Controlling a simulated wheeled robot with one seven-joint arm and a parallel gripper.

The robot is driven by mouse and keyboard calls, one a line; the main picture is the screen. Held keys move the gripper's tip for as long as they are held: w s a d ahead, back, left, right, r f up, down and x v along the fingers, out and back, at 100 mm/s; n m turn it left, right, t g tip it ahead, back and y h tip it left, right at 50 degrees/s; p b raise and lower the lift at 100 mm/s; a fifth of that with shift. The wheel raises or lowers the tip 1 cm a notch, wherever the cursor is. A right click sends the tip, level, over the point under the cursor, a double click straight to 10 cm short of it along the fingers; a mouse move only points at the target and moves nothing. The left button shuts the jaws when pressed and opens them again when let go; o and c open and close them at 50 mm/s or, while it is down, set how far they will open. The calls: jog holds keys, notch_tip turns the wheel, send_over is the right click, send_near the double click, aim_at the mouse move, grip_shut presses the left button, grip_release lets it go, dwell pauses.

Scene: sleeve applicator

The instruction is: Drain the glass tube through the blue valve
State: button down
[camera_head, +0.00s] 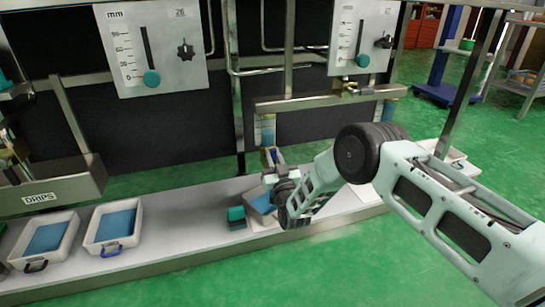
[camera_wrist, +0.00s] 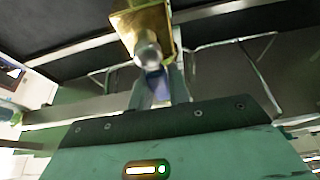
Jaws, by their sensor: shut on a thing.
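My gripper (camera_head: 271,158) reaches in under the right-hand dial station. In the wrist view, my gripper (camera_wrist: 160,88) has its two fingers closed around a blue handle (camera_wrist: 154,84). This handle is directly below a brass valve body (camera_wrist: 143,22) with a round silver end. A glass tube (camera_head: 267,130) with blue content stands just above my gripper in the head view. The valve handle is mostly hidden by my fingers in the head view, so how far it is turned cannot be told.
White trays with blue inside (camera_head: 143,226) stand on the bench at left, near a box marked DRIPS (camera_head: 62,190). A teal block (camera_head: 236,217) lies on the bench (camera_head: 185,210) near my arm. Metal rails and posts surround the valve.

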jog(key=shift+f, duration=0.15)
jog(key=c, duration=1.3)
grip_release()
jog(key=shift+s+d, duration=0.1)
jog(key=p+v, duration=1.4)
jog(key=v, duration=0.3)
jog(key=shift+s, duration=0.15)
